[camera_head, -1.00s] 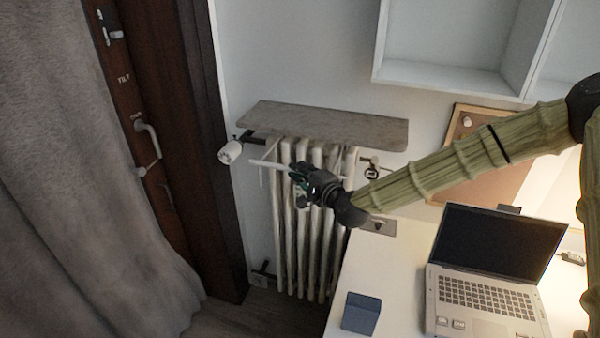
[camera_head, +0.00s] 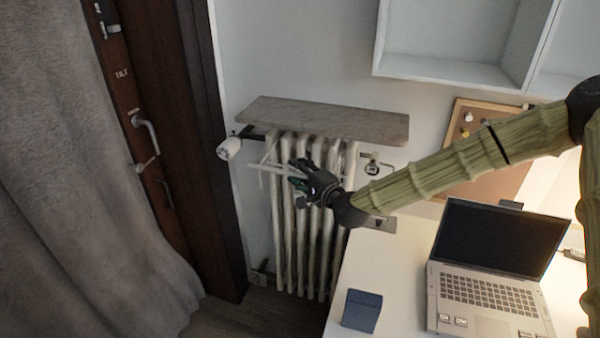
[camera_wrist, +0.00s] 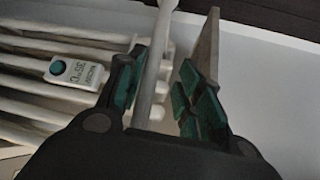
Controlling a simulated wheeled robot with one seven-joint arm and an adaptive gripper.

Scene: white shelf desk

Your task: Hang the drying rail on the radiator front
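The drying rail (camera_head: 271,169) is a thin white bar with slim arms at its left end, in front of the upper part of the white ribbed radiator (camera_head: 303,235). My gripper (camera_head: 293,172) is at the rail's right part, with its fingers spread. In the wrist view, the rail (camera_wrist: 154,62) runs between the two teal-padded fingers (camera_wrist: 160,88). It lies close to the left finger, with a gap to the right one. Whether the rail's arms rest on the radiator cannot be told. My gripper hides the rail's right end in the head view.
A stone shelf (camera_head: 325,122) juts out above the radiator. A white valve knob (camera_head: 229,148) is at its upper left. A curtain (camera_head: 85,190) hangs left.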

